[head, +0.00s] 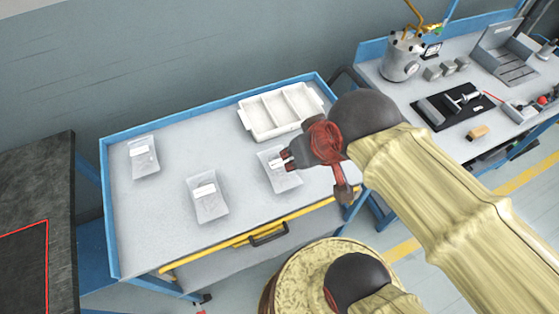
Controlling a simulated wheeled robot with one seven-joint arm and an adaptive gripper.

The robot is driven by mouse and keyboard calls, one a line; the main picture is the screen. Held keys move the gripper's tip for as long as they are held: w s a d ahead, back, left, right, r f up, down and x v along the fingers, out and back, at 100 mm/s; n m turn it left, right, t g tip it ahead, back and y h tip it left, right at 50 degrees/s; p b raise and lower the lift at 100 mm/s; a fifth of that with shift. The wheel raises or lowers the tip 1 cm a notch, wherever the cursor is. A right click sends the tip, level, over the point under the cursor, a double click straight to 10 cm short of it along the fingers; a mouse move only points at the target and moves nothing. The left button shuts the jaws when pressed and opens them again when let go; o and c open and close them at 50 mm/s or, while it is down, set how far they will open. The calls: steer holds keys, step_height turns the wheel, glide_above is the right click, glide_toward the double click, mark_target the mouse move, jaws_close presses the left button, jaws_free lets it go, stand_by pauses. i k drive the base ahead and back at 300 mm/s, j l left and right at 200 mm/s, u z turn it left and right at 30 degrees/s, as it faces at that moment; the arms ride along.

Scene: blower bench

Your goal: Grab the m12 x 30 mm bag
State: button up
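Three clear bags with white labels lie on the grey top of the blue-edged bench. The left bag (145,163) lies near the back left, the middle bag (210,206) nearer the front, and the right bag (284,183) below the white tray. The label print is too small to read, so I cannot tell which is the m12 x 30 mm bag. My gripper (283,163) is over the upper part of the right bag and hides some of it. I cannot tell whether it touches the bag or whether its fingers are open.
A white divided tray (245,121) stands at the back right of the bench (180,138). A yellow rail (235,241) with a dark handle runs along the front. A second bench at the right holds a metal pot (400,62) and tools. A dark table (40,190) stands at the left.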

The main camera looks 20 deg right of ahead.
mark_target(210, 204)
steer(key=k+j, duration=0.1)
steer(key=j, duration=0.35)
steer(key=k+j, duration=0.15)
steer(key=j, duration=0.3)
steer(key=k+j+u, duration=0.1)
steer(key=j, duration=0.35)
steer(key=k+j, duration=0.1)
steer(key=j, duration=0.35)
steer(key=k+j, duration=0.1)
steer(key=j, duration=0.35)
steer(key=k+j+u, duration=0.1)
steer(key=j, duration=0.4)
steer(key=i, duration=0.35)
